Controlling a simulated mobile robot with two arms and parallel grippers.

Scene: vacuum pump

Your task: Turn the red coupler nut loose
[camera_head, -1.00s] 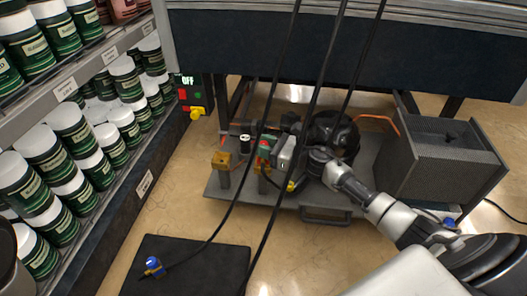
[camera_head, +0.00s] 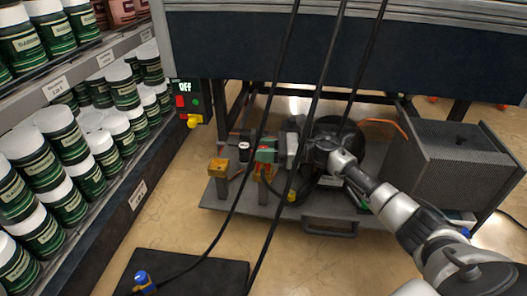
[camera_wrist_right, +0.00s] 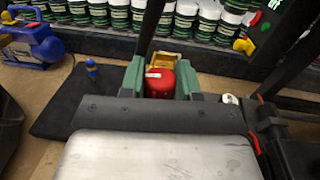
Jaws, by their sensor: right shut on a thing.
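The red coupler nut (camera_wrist_right: 160,82) shows in the right wrist view as a red rounded part with a pale mark. It sits between the green fingers of my right gripper (camera_wrist_right: 160,80), which is shut on it. In the head view my right gripper (camera_head: 265,153) is at the front of the pump assembly, beside a brass-coloured block (camera_head: 218,167) on a post. The nut is hard to make out there, hidden by the fingers and a hanging cable. My left gripper is in neither view now.
Black cables (camera_head: 312,110) hang in front of the pump cart (camera_head: 285,211). A grey mesh box (camera_head: 450,165) stands at right. Shelves of green jars (camera_head: 45,165) line the left. A control box reading OFF (camera_head: 186,103) and a dark floor mat (camera_head: 205,275) are nearby.

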